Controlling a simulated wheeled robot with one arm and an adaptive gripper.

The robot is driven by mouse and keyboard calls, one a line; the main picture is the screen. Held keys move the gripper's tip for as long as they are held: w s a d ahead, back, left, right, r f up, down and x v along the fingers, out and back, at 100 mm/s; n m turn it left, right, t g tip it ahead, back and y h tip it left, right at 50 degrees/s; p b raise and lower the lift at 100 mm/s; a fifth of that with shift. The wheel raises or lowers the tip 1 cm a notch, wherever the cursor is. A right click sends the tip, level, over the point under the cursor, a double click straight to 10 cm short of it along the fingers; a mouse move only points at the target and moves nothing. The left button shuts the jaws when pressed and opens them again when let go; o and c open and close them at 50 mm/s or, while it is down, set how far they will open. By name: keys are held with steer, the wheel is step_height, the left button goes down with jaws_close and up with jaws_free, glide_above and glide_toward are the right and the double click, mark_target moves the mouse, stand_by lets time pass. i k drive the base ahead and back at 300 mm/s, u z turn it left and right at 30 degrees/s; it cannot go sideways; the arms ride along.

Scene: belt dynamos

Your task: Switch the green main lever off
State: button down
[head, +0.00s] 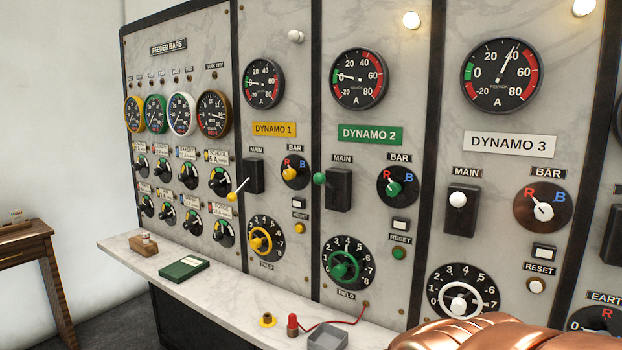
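The green main lever (319,179) is on the Dynamo 2 panel, under the label MAIN. Its round green knob stands out to the left of a black switch box (339,190), at about the box's upper half. The rod behind the knob is mostly hidden, so its exact angle is hard to tell. The Dynamo 2 ammeter (359,79) has its needle near 0. The green field wheel (344,265) and green bar knob (394,188) are on the same panel. My gripper is not in view; a copper-coloured part of my body shows at the bottom right.
Dynamo 1's yellow-tipped lever (233,196) angles down-left. Dynamo 3's white-knobbed lever (458,199) is to the right. A marble shelf (230,291) juts out below, with a green book (184,268), a grey tray (328,339) and a red-capped plug (292,325) with a wire.

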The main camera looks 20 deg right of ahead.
mark_target(320, 178)
steer(key=u, duration=1.25)
steer(key=i, duration=0.5)
